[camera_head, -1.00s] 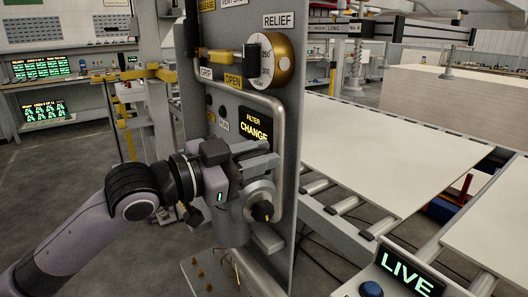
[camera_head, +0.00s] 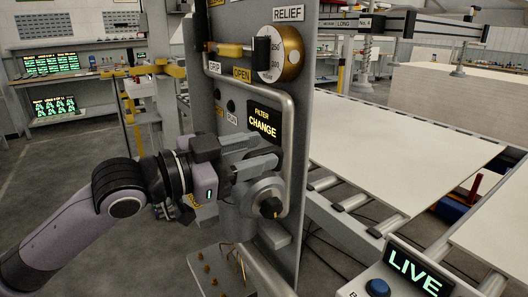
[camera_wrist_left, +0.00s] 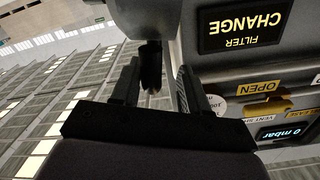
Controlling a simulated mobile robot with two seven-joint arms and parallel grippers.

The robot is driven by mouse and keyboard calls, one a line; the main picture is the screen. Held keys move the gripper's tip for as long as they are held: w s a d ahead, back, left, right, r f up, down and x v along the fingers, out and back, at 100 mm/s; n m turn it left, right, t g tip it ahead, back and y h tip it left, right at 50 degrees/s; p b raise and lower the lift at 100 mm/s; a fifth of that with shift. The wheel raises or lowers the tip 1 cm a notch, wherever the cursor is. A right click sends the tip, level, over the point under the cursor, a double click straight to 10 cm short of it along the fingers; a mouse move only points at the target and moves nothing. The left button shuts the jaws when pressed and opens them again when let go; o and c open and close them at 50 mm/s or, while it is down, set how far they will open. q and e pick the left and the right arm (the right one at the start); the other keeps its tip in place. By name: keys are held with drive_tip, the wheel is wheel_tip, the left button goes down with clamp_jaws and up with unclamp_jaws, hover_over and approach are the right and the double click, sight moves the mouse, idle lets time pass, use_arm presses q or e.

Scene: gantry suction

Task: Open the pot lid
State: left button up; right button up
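A grey round pot lid (camera_head: 258,192) with a dark knob (camera_head: 270,208) is on the front of the upright grey panel. My left gripper (camera_head: 261,153) is just above and left of it in the head view, with its two fingers apart and nothing clearly held. In the left wrist view, the fingers (camera_wrist_left: 154,82) stand apart. A dark knob-like part (camera_wrist_left: 151,66) under a grey rounded body (camera_wrist_left: 163,16) shows between them; whether it touches them cannot be told. Part of the pot is hidden behind my gripper. My right gripper is not in view.
A grey tube handle (camera_head: 292,140) curves around the filter display (camera_head: 264,122). The relief gauge (camera_head: 281,53) and a yellow lever (camera_head: 229,49) are above. A small shelf with pegs (camera_head: 207,268) is below. A roller conveyor with a white sheet (camera_head: 395,155) is right.

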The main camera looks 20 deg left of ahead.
sight(235, 202)
use_arm(q)
drive_tip(key=b+v, duration=0.1)
drive_tip(key=v, duration=0.2)
drive_tip(key=shift+a+f, duration=0.15)
drive_tip(key=shift+s+a, duration=0.35)
drive_tip(key=shift+s, duration=0.25)
drive_tip(key=b+v, duration=0.8)
drive_tip(key=b, duration=0.5)
idle(0.3)
drive_tip(key=shift+s+a, duration=0.1)
